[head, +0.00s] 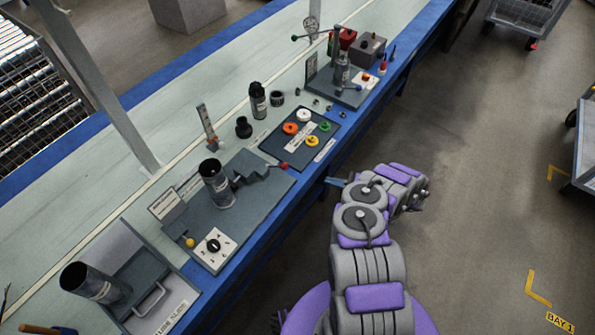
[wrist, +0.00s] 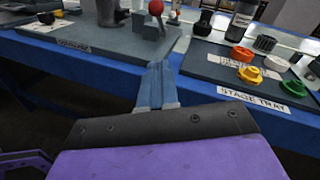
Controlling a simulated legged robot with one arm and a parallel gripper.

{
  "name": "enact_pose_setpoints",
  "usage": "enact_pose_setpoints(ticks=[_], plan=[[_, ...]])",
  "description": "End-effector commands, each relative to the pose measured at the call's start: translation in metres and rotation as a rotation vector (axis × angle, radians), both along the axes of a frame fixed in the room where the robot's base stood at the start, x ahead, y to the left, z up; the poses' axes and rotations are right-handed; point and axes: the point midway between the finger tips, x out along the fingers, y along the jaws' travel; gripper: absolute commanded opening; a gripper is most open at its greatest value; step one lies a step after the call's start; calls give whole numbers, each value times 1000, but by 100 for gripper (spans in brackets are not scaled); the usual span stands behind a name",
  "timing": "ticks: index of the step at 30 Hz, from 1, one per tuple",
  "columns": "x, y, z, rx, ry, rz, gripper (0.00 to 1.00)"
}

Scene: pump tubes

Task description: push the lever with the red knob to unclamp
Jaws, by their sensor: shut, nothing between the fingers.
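The lever's red knob (head: 283,165) is at the right end of the clamp station, near the table's front edge. The clamp station (head: 255,205) is a dark plate with a grey clamp block and an upright dark tube (head: 216,184). In the wrist view the red knob (wrist: 156,7) shows at the top centre, on a lever standing over the plate. My gripper (wrist: 156,68) is shut and empty, its fingers pointing toward the table edge below and short of the knob. In the head view my gripper (head: 334,181) is right of the knob, off the table's front edge, apart from it.
The stage tray (head: 299,138) with coloured caps lies right of the clamp station, and also shows in the wrist view (wrist: 225,75). A control box with a black dial (head: 213,246) sits at the plate's front. A press fixture (head: 342,75) stands farther back.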

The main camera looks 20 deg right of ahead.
Motion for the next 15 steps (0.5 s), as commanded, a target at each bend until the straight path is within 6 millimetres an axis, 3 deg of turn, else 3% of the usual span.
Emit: enact_pose_setpoints(ticks=[8, 15], plan=[[2, 3, 0, 1, 0, 1, 0], [21, 31, -2, -2, -1, 4, 0]])
